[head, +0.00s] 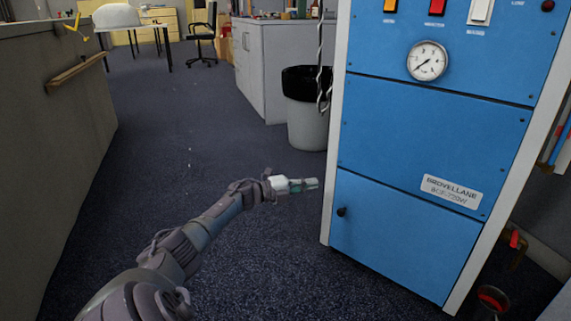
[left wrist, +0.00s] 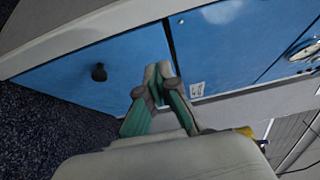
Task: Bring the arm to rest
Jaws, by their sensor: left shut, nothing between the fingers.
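My left arm comes in from the lower left of the head view and stretches toward the blue cabinet (head: 420,130). My left gripper (head: 314,183) is shut and empty, just left of the cabinet's pale side edge. In the left wrist view the gripper's fingertips (left wrist: 158,70) are together, in front of the cabinet's blue panels (left wrist: 130,68). A gap between fingertips and panel cannot be judged. My right gripper is in neither view.
The cabinet has a black knob (head: 341,211) on its lower door, a gauge (head: 427,61) and switches above. A bin (head: 307,125) stands behind it by a grey cabinet (head: 262,75). A grey partition (head: 50,150) stands left. Carpet (head: 170,130) between is clear.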

